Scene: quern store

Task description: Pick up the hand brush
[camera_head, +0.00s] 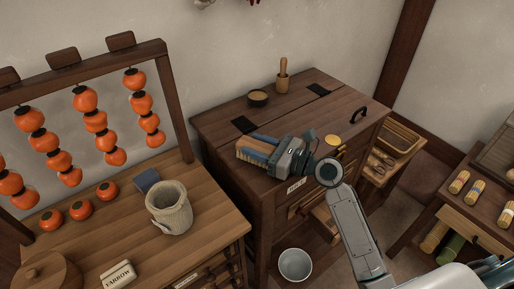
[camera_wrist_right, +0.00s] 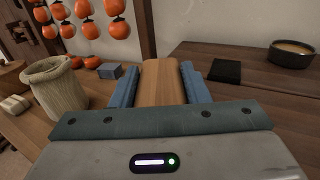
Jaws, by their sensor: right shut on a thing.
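The hand brush shows as a tan wooden block (camera_wrist_right: 162,82) between the two blue fingers of my right gripper (camera_wrist_right: 160,88) in the right wrist view. In the head view the brush (camera_head: 246,151) sticks out a little past the fingertips of my right gripper (camera_head: 258,148). The right gripper is shut on it, over the front left part of the dark wooden chest (camera_head: 225,125). I cannot tell whether the brush touches the chest top. Much of the brush is hidden by the fingers and palm. My left gripper is not in view.
On the chest stand a small dark bowl (camera_head: 258,98), a mortar with pestle (camera_head: 283,82) and a yellow disc (camera_head: 333,140). A bucket (camera_head: 295,264) stands below.

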